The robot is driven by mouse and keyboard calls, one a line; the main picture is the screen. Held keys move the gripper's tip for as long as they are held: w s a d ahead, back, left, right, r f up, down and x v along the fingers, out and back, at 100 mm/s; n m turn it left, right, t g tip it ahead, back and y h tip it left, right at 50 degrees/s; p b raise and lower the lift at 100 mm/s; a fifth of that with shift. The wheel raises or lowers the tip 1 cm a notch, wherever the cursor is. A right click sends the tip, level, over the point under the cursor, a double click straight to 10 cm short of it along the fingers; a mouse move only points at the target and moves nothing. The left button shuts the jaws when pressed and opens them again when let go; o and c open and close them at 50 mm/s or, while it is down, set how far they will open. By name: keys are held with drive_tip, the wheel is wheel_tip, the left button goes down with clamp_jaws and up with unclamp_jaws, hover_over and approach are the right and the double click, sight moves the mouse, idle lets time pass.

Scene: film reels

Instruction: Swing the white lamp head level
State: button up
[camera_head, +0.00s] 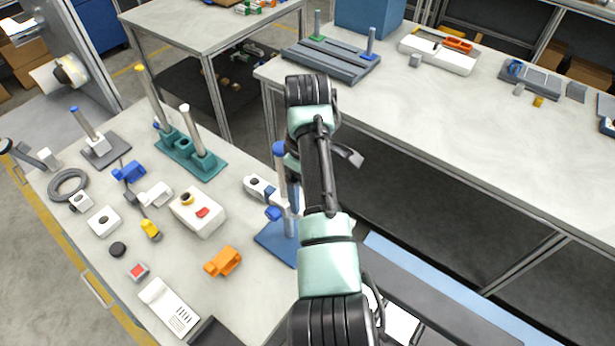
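A blue stand has a flat blue base (272,243) on the near right part of the workbench. A white piece with blue fittings (257,187) is clamped on its post and points left; it may be the white lamp head. It looks roughly sideways, but its exact tilt cannot be told. My arm crosses in front of the stand and hides its right side. My gripper is behind the arm links; only a small grey part (346,155) shows to the right of the arm, and its fingers cannot be made out. No contact with the white piece is visible.
The workbench holds a teal base with two posts (190,155), a white box with a red button (198,213), an orange block (223,262), a grey ring (68,184) and small parts. A second table (450,130) stands at right, with a dark gap between.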

drive_tip(key=shift+r, duration=2.3)
